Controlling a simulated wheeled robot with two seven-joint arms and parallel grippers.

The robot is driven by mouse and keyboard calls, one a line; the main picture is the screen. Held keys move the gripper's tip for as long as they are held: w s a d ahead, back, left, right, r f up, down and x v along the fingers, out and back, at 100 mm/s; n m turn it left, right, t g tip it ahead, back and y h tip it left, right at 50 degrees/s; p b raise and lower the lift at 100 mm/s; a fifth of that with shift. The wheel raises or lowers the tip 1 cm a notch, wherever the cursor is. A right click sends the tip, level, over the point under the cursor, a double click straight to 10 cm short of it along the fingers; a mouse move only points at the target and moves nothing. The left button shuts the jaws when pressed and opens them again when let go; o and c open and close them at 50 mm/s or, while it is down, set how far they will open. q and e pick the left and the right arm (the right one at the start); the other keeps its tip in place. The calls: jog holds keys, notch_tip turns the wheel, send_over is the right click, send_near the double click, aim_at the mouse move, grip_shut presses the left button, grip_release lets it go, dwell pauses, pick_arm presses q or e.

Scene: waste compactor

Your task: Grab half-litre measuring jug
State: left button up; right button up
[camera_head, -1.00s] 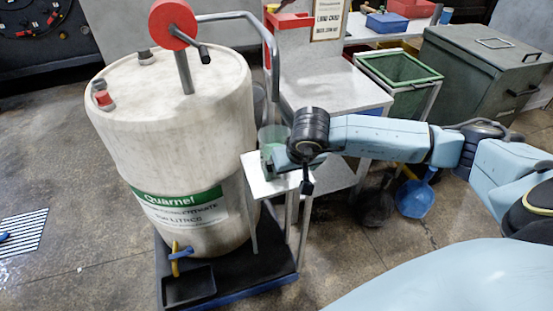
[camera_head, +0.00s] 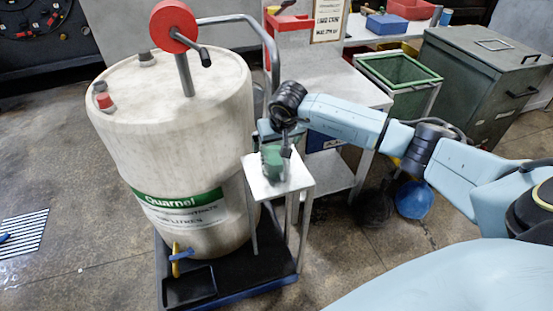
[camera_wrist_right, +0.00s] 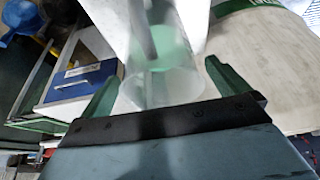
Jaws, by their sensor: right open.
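The half-litre measuring jug (camera_head: 273,162) is a clear vessel with a green tint, standing on a small white stand (camera_head: 296,180) beside the drum. My right gripper (camera_head: 270,148) is at the jug, coming from above and behind it, and its wrist hides part of the view. In the right wrist view, the jug (camera_wrist_right: 163,84) sits between the two dark green fingers (camera_wrist_right: 163,68), which are open on either side of it. I cannot tell whether either finger touches it. My left gripper is not in view.
A large white drum (camera_head: 165,125) labelled Quarnel stands close on the left, with a red-wheeled pump (camera_head: 173,25) and a bent pipe on top. A grey bench (camera_head: 335,85) and a green-rimmed bin (camera_head: 400,70) are behind. A blue scoop (camera_head: 414,200) is on the floor.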

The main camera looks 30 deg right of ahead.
jog(key=shift+w+d+f, duration=0.1)
jog(key=shift+w+f, duration=0.3)
jog(key=shift+f, duration=0.15)
jog(key=c, duration=1.4)
jog(key=shift+c, duration=1)
jog(key=shift+r, duration=0.2)
